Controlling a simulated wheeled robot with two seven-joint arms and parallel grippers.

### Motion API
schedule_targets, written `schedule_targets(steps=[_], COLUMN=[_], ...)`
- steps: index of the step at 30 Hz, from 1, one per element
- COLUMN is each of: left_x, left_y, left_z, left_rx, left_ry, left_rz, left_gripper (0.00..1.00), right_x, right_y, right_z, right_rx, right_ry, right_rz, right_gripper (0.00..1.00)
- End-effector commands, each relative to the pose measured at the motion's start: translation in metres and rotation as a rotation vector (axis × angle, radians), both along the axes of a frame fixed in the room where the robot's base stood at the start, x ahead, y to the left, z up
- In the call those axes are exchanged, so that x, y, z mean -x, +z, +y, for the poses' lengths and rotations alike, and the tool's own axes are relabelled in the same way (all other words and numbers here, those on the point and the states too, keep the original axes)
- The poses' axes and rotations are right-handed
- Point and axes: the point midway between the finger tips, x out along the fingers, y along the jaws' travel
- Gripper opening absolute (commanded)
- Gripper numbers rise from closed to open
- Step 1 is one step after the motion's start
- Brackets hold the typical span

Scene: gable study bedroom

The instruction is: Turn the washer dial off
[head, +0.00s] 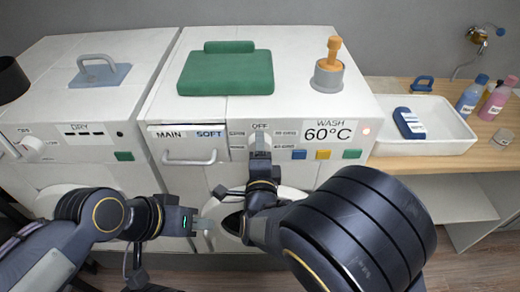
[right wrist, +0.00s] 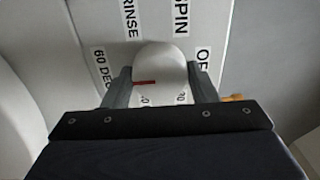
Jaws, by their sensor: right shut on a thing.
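The washer (head: 350,105) stands in the middle, its front panel reading WASH 60°C. Its dial (right wrist: 165,70) is a pale knob with a red mark, which points left in the right wrist view, away from the OFF label at upper right. RINSE, SPIN and 60 DEG labels surround it. My right gripper (right wrist: 160,88) is shut on the dial, one finger on each side. In the head view the right gripper (head: 261,152) covers most of the dial, below the OFF label. My left gripper (head: 204,224) hangs low before the washer, apart from it; its jaw opening is unclear.
A dryer (head: 130,50) stands at left. The drawer handle (head: 188,160) juts out left of the dial. A sink counter (head: 400,160) is at right. A panel light (head: 366,131) glows red.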

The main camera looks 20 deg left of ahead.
Motion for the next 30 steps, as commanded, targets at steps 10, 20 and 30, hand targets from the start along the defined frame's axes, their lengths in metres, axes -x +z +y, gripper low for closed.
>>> schedule_targets(steps=[10,20,30], left_x=[0.0,0.0,0.0], left_y=[-0.021,-0.041,-0.049], left_z=[0.0,0.0,0.0], left_rx=[0.0,0.0,0.0], left_ry=[0.0,0.0,0.0], left_rz=[0.0,0.0,0.0], left_gripper=[0.36,0.36,0.36], right_x=[0.0,0.0,0.0], right_y=[-0.003,-0.002,-0.001], right_z=[0.0,0.0,0.0], right_rx=[0.161,0.454,0.766], right_ry=[0.0,0.0,-0.001], right_rz=[-0.048,-0.13,-0.22], right_gripper=[0.3,0.3,0.3])
